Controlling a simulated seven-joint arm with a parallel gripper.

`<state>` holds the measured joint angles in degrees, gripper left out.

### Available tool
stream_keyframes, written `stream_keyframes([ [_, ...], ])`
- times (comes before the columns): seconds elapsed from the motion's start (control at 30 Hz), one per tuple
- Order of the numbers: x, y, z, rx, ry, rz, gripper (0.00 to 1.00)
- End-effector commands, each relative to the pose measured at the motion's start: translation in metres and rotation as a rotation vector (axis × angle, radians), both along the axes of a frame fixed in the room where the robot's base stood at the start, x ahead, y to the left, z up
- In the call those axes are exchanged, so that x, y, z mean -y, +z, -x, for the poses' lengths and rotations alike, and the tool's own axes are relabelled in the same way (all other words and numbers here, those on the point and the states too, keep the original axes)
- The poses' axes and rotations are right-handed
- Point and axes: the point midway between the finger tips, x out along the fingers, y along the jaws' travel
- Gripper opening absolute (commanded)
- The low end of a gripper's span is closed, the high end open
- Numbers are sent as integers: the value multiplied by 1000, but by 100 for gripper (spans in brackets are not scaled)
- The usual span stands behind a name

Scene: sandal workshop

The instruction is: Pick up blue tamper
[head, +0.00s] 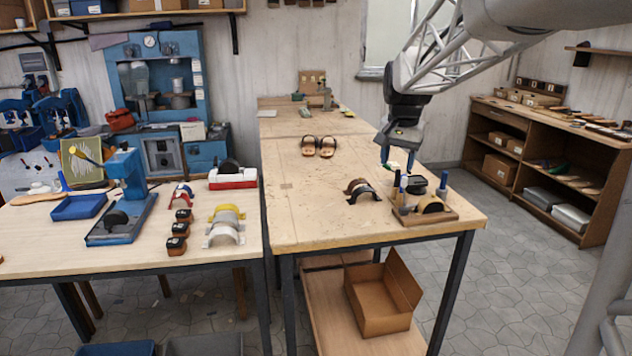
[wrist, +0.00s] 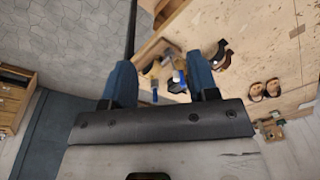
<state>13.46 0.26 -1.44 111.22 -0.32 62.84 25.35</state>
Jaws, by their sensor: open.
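My gripper (head: 397,160) hangs above the right end of the middle bench, its two blue fingers apart and empty. Below it is a small wooden rack (head: 437,216) with several upright tools. A blue-handled tool (head: 403,183), which looks like the blue tamper, stands at the rack's left part, just under the fingers. In the wrist view the gripper (wrist: 161,76) is open, and a blue piece (wrist: 178,77) shows beyond and between the fingertips, nearer the right finger. I cannot tell its exact shape there. The fingers do not appear to touch anything.
Dark and brown arches (head: 362,189) lie left of the rack, and sandals (head: 318,146) lie farther back. The bench middle is clear. An open cardboard box (head: 383,297) sits on the lower shelf.

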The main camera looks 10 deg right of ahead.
Motion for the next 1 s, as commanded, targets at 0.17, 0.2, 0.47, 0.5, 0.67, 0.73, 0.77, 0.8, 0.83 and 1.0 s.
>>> stream_keyframes([
  [0.17, 30, -3, -40, -13, -75, -10, 54],
  [0.2, 36, -4, -48, -15, -91, -11, 54],
  [0.47, 80, -12, -101, -30, -198, -23, 54],
  [0.5, 87, -14, -108, -31, -215, -26, 54],
  [0.67, 117, -23, -138, -40, -280, -32, 54],
  [0.73, 130, -27, -151, -44, -310, -36, 54],
  [0.77, 136, -30, -156, -47, -322, -38, 54],
  [0.8, 144, -32, -163, -49, -339, -39, 54],
  [0.83, 150, -35, -168, -50, -352, -40, 54],
  [1.0, 184, -49, -196, -60, -421, -48, 54],
])
